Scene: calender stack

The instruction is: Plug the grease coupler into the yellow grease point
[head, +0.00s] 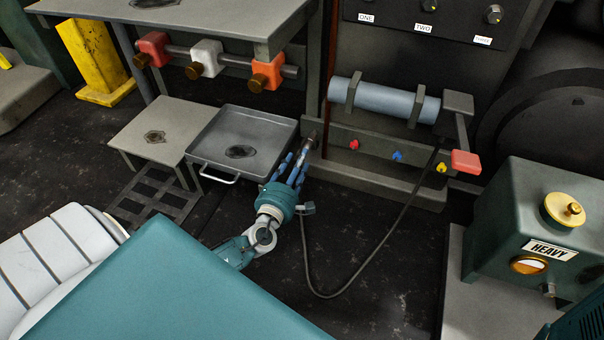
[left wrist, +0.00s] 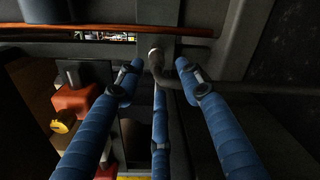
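The grease coupler (left wrist: 155,58) shows in the left wrist view as a small grey piece between my spread fingertips, with a gap on either side. In the head view a grey piece (head: 309,141) at the left end of the rail, just past my fingertips, appears to be it. My left gripper (head: 298,158) has blue fingers pointing up and is open; it also shows in the left wrist view (left wrist: 160,66). The yellow grease point (head: 442,168) is at the right end of the rail, right of the blue point (head: 397,156) and red point (head: 354,144). My right gripper is not in view.
A black hose (head: 385,252) loops over the floor from the grey cylinder's (head: 385,100) right end toward my left gripper. A red-ended lever (head: 466,162) sticks out near the yellow point. A grey tray (head: 226,165) stands left; a green HEAVY machine (head: 505,215) stands right.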

